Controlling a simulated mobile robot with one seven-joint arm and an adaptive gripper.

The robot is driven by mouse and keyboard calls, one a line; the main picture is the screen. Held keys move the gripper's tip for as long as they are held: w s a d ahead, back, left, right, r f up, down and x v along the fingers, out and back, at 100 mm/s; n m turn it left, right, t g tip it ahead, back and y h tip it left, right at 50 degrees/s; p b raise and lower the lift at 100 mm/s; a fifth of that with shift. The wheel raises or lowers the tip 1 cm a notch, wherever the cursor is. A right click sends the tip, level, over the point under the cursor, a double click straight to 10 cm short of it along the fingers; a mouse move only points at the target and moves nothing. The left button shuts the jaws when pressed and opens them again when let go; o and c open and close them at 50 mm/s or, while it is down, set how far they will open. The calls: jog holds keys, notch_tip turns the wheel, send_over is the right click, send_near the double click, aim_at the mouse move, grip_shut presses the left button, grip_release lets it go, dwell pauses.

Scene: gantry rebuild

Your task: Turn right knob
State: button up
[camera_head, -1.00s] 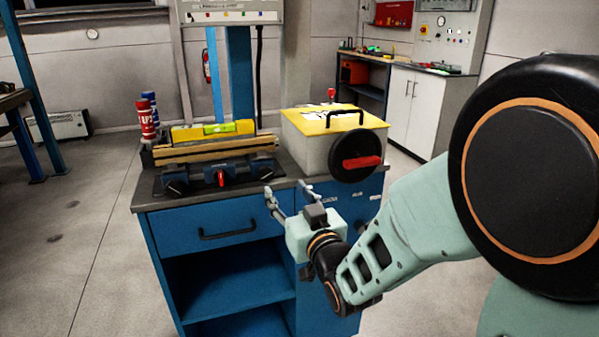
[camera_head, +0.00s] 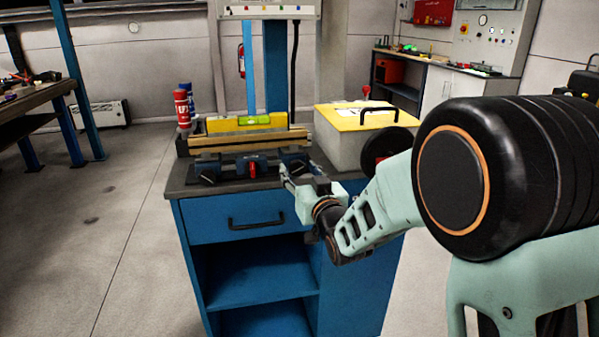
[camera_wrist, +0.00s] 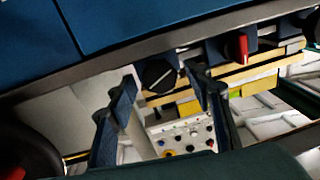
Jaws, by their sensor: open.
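A dark fixture (camera_head: 231,172) with a red lever (camera_head: 252,168) at its front middle sits on the blue bench. Its right knob, round and black with a pale line across it, shows in the wrist view (camera_wrist: 160,74); in the head view my gripper partly hides it. The left knob (camera_head: 208,172) is at the fixture's other end. My gripper (camera_head: 289,178) is open and empty at the bench's front edge, before the right knob. In the wrist view the knob appears between the two fingertips (camera_wrist: 163,90); I cannot tell whether they touch it.
A pale box with a yellow lid (camera_head: 357,115) stands right of the fixture; its black wheel (camera_head: 378,150) is partly behind my arm. Wooden boards and a yellow level (camera_head: 252,120) lie on the fixture. Red (camera_head: 182,108) and blue cans stand behind left. Open floor lies left.

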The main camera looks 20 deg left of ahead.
jog(key=c, duration=1.2)
jog(key=shift+o, duration=0.2)
jog(key=m+b, duration=0.2)
jog(key=b, duration=0.1)
jog(key=shift+w+f, duration=0.1)
jog(key=shift+f, duration=0.15)
jog(key=shift+r+m+b, duration=0.2)
jog(key=shift+m+b, duration=0.65)
jog(key=shift+m, duration=0.55)
jog(key=o, duration=1.2)
jog(key=shift+c, duration=0.2)
jog(key=shift+r+p, duration=0.1)
jog(key=shift+p, duration=0.2)
